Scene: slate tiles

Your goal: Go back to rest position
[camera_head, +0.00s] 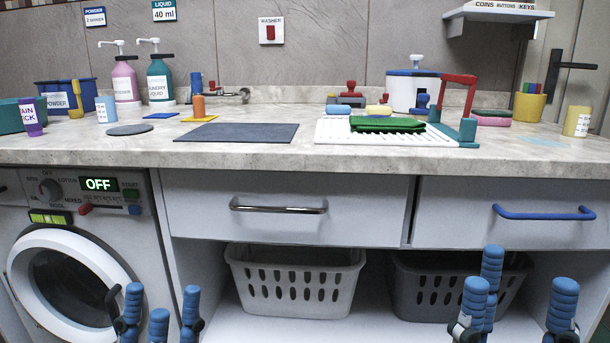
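My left gripper (160,312) is at the bottom left, in front of the washing machine (110,218). Its blue ribbed fingers point up and stand apart, with nothing between them. My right gripper (514,300) is at the bottom right, in front of the dark basket (425,285) under the counter. Its blue fingers are spread wide and it is empty. Both grippers are below the counter top, and their lower parts are cut off by the picture edge.
The counter (250,155) carries bottles, a grey mat (238,132), a white drainer (370,137) with a green cloth (387,124), and a white pot (411,91). Two drawers with a chrome handle (278,206) and a blue handle (543,213) are shut. A light basket (296,282) stands below.

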